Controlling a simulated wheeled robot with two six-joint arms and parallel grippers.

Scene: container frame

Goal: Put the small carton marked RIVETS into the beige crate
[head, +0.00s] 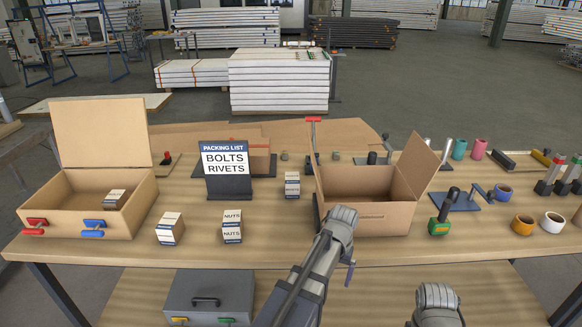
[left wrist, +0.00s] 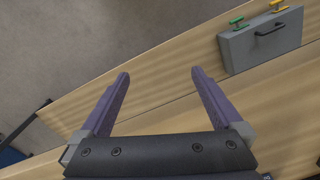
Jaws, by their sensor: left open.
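The beige crate (head: 88,223) stands at the left of the table with its lid raised. A small carton (head: 116,198) lies inside it; its print is too small to read. Another small carton (head: 170,229) stands right of the crate, and one more (head: 292,185) stands behind the table's middle; I cannot read either label. My left gripper (left wrist: 160,75) is open and empty, above the table's front edge and far right of the crate. My right arm shows at the bottom; its gripper is hidden.
A packing list sign (head: 227,172) reads BOLTS and RIVETS. A tan box with open flaps (head: 370,215) stands just beyond my left arm. Tape rolls (head: 523,224) and tools fill the right side. A grey toolbox (head: 208,296) sits below, also in the left wrist view (left wrist: 262,45).

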